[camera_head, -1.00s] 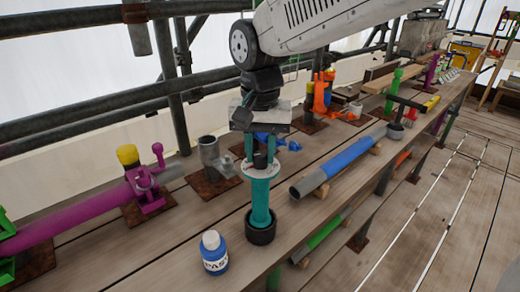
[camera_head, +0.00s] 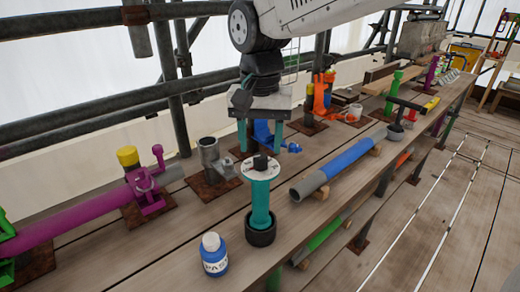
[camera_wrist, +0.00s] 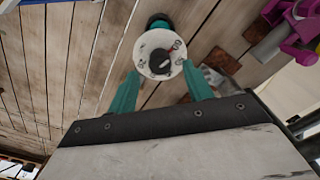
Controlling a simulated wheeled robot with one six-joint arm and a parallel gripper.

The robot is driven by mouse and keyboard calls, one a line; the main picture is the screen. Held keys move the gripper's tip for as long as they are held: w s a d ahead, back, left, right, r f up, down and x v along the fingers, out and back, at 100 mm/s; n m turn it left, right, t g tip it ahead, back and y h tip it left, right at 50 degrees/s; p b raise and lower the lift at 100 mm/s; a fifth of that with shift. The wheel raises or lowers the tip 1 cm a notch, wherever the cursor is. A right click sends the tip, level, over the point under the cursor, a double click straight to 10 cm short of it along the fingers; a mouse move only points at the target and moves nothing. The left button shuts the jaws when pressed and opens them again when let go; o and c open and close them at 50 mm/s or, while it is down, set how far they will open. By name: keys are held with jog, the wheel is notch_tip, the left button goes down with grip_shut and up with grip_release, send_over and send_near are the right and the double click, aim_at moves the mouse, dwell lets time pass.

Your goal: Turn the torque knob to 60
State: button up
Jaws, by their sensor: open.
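The torque knob is a small black knob (camera_head: 260,162) on a white dial (camera_head: 261,169) with markings too small to read in the head view. The dial tops a teal post (camera_head: 260,205) standing in a black round base (camera_head: 260,232). The wrist view shows the black knob (camera_wrist: 159,61) with a light pointer line, on the white dial (camera_wrist: 148,48). My gripper (camera_head: 261,140) is open and empty, with teal fingers hanging above and behind the dial, apart from it. In the wrist view my gripper (camera_wrist: 160,85) has one finger on each side, short of the knob.
A blue-and-white bottle (camera_head: 214,254) labelled PAS stands front left of the post. A blue-grey pipe (camera_head: 338,168) lies to the right. A grey upright pipe fitting (camera_head: 213,158) and a purple clamped pipe (camera_head: 75,220) are to the left.

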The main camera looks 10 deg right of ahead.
aim_at(261, 156)
notch_tip(261, 156, up, 5)
jog(key=shift+f, duration=0.1)
dwell(0.4)
jog(key=shift+f+n, duration=0.1)
jog(key=shift+n, duration=0.3)
jog(key=s+d+f, duration=0.3)
jog(key=s+d, duration=0.6)
jog(key=d, duration=0.1)
jog(key=s+d+f+n+t, duration=0.1)
jog(key=s+d+f, duration=0.3)
jog(key=s+d, duration=0.6)
jog(key=shift+s+d+f+n, duration=0.15)
jog(key=shift+s+d+n, duration=0.05)
jog(key=shift+d+n, duration=0.15)
